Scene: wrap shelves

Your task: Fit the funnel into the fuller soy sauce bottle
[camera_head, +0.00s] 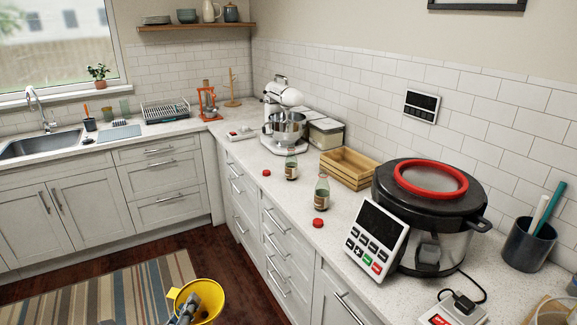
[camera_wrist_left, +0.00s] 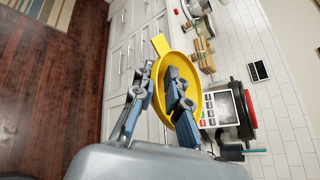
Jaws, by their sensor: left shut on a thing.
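The yellow funnel (camera_head: 211,296) is low in the head view, in front of the counter, with its wide mouth and side tab showing. My left gripper (camera_head: 187,308) is shut on its wall. In the left wrist view one finger of the gripper (camera_wrist_left: 160,88) lies inside the funnel (camera_wrist_left: 190,72) and the other outside; the spout is hidden. Two glass sauce bottles stand upright and uncapped on the counter, a farther one (camera_head: 291,168) and a nearer one (camera_head: 323,196). Both hold dark liquid low down; I cannot tell which is fuller. My right gripper is not in view.
Red caps lie beside the farther bottle (camera_head: 266,173) and the nearer one (camera_head: 318,223). A wooden crate (camera_head: 347,169) and a stand mixer (camera_head: 287,118) are behind them. A big cooker (camera_head: 432,210) and a white keypad terminal (camera_head: 376,240) stand to the right.

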